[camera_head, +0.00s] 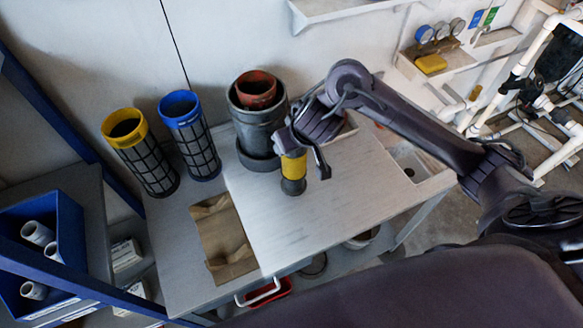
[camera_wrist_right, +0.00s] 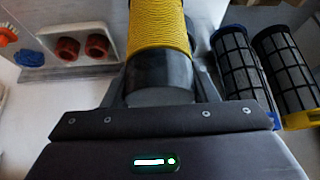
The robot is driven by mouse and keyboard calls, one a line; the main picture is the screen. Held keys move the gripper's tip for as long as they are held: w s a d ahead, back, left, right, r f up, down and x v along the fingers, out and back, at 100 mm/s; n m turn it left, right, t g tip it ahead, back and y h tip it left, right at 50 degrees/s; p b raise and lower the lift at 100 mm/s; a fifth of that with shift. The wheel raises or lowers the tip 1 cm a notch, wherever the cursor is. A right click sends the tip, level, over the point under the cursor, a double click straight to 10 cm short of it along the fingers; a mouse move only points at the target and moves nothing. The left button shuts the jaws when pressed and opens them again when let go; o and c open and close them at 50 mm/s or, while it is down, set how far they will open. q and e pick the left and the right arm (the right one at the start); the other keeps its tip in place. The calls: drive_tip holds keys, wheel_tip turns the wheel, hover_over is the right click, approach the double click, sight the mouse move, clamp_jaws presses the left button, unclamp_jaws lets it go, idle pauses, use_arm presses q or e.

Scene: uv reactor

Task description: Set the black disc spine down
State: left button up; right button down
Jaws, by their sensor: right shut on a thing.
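The spine (camera_head: 294,168) is a short cylinder with a yellow cord-like wrap and dark grey-black ends. It is held roughly upright over the pale worktop (camera_head: 345,205). I cannot tell whether its lower end touches the worktop. My right gripper (camera_head: 304,157) is shut on it, with one dark finger showing to its right in the head view. In the right wrist view the spine (camera_wrist_right: 161,35) lies between the fingers, yellow wrap beyond and grey end nearest. My left gripper is not in view.
A grey cylinder (camera_head: 257,128) with a red-brown ring (camera_head: 256,88) stands behind the spine. Mesh cartridges with yellow (camera_head: 125,127) and blue (camera_head: 179,104) rims stand at the left. The worktop's right part is mostly clear.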

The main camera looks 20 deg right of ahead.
drive_tip(key=shift+f, duration=0.9)
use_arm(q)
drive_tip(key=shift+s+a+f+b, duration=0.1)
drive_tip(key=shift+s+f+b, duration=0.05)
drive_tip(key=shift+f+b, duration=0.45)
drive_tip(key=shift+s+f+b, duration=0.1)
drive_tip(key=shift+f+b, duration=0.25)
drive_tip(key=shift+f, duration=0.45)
use_arm(e)
drive_tip(key=shift+f, duration=2.15)
drive_tip(key=shift+f, duration=0.15)
drive_tip(key=c, duration=0.6)
unclamp_jaws()
drive_tip(key=shift+o, duration=0.2)
